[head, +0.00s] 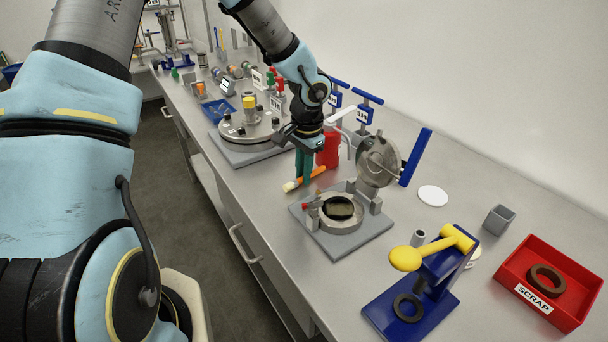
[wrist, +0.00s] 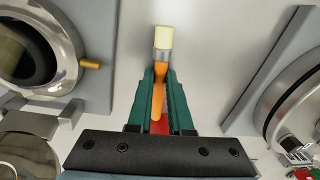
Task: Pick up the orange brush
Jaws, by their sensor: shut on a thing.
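The orange brush (wrist: 157,95) is between the green fingers of my gripper (wrist: 157,85) in the wrist view. Its cream bristles and metal band point away past the fingertips. In the head view the brush (head: 318,172) shows at the fingertips, with its pale bristles (head: 291,186) toward the front edge of the bench. My gripper (head: 304,178) points down and is shut on the brush handle. The brush is at or just above the bench top; I cannot tell whether it touches. Part of the handle is hidden behind the fingers.
An open round chamber (head: 341,212) on a grey plate stands close to my gripper, its lid (head: 378,160) raised. A round tank (head: 248,128) stands behind to the left. A red container (head: 328,149) is just behind the gripper. A blue press (head: 410,300) and red scrap bin (head: 551,285) are right.

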